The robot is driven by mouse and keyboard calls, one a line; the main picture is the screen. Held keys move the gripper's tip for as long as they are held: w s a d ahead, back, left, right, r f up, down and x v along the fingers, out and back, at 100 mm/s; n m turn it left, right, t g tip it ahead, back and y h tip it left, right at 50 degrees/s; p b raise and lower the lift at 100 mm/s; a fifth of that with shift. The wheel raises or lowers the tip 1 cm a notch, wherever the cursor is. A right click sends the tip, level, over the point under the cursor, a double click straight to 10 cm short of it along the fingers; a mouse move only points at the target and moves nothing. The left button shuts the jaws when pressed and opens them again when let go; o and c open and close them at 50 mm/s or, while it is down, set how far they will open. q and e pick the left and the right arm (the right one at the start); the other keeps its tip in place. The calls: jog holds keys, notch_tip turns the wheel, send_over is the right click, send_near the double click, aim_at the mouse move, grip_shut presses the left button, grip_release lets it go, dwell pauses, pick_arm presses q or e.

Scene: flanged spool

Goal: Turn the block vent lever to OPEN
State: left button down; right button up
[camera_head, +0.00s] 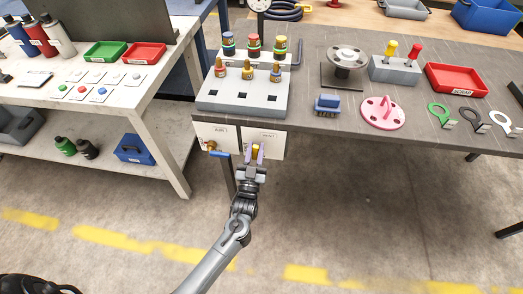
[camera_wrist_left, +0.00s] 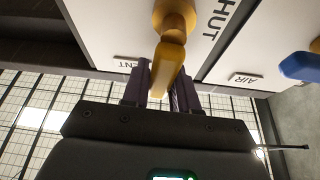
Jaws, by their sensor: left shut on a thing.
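The yellow vent lever (camera_head: 255,149) is on the white vent panel (camera_head: 270,138) below the table's front edge. In the left wrist view the lever (camera_wrist_left: 170,40) comes down from its round hub between my purple fingers. The letters "HUT" show beside the hub, and the upside-down vent label (camera_wrist_left: 132,64) shows near the fingers. My left gripper (camera_head: 255,153) is shut on the lever's end; it also shows in the left wrist view (camera_wrist_left: 162,92). An OPEN mark is not readable. My right gripper is out of view.
The air valve's blue handle (camera_head: 220,154) is just left of my left gripper, on the neighbouring panel. Above, a grey block (camera_head: 243,97) holds several fittings on the dark table (camera_head: 315,118). The floor in front is free apart from my arm.

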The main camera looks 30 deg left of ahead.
pick_arm(q)
jog(key=shift+a+n, duration=0.15)
jog(key=shift+n, duration=0.45)
jog(key=shift+s, duration=0.1)
jog(key=c, duration=1)
grip_release()
jog(key=shift+o, duration=0.2)
jog(key=shift+s+d+f, duration=0.2)
jog(key=shift+s+f, duration=0.05)
jog(key=shift+s, duration=0.25)
jog(key=p+v, duration=0.2)
jog(key=v, duration=0.7)
jog(key=shift+s+d, duration=0.2)
jog(key=shift+f, duration=0.1)
